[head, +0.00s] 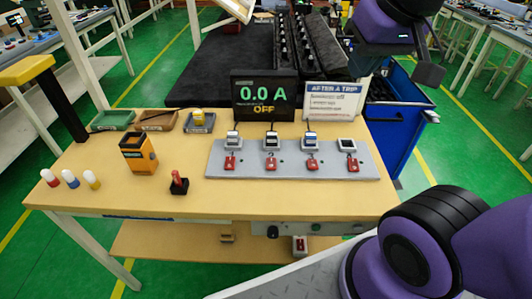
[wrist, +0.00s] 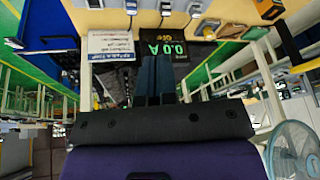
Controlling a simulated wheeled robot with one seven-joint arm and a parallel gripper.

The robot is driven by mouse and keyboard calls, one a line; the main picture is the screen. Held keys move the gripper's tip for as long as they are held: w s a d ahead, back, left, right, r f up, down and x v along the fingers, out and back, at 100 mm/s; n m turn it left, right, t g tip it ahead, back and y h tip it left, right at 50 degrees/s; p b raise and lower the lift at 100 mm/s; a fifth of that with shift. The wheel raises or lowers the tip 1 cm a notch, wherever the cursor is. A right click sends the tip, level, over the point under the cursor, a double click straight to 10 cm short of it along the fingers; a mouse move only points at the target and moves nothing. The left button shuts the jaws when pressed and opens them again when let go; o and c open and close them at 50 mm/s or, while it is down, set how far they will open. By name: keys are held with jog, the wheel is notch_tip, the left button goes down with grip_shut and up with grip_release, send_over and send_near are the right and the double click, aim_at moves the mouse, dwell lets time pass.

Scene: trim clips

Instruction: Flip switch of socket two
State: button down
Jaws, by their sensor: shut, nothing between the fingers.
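A grey socket strip (head: 215,165) lies on the wooden table in the head view, with several sockets in a row. The second socket from the left (head: 271,143) has a red switch (head: 271,162) in front of it. Its number and the switch's position are too small to read. A dark display (head: 264,96) behind the strip reads 0.0 A and OFF. It shows upside down in the wrist view (wrist: 167,50). My gripper (wrist: 155,60) is shut and empty in the wrist view, apart from the strip. Its fingertips are not clear in the head view.
An "AFTER A TRIP" sign (head: 333,98) stands right of the display. An orange box (head: 138,153), a red-handled lever (head: 179,183), several small trays (head: 158,120) and capped cylinders (head: 70,179) occupy the table's left side. A blue cabinet (head: 385,150) stands behind right.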

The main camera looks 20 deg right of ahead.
jog(key=w+a+f+m+g+y, duration=0.1)
jog(key=w+a+f+m+g, duration=0.15)
jog(key=w+f, duration=0.7)
jog(key=m+g+h, duration=0.2)
send_over(270, 165)
notch_tip(270, 165, down, 14)
jog(key=shift+s, duration=0.1)
notch_tip(270, 165, down, 14)
jog(key=shift+r, duration=0.1)
dwell(0.4)
dwell(0.4)
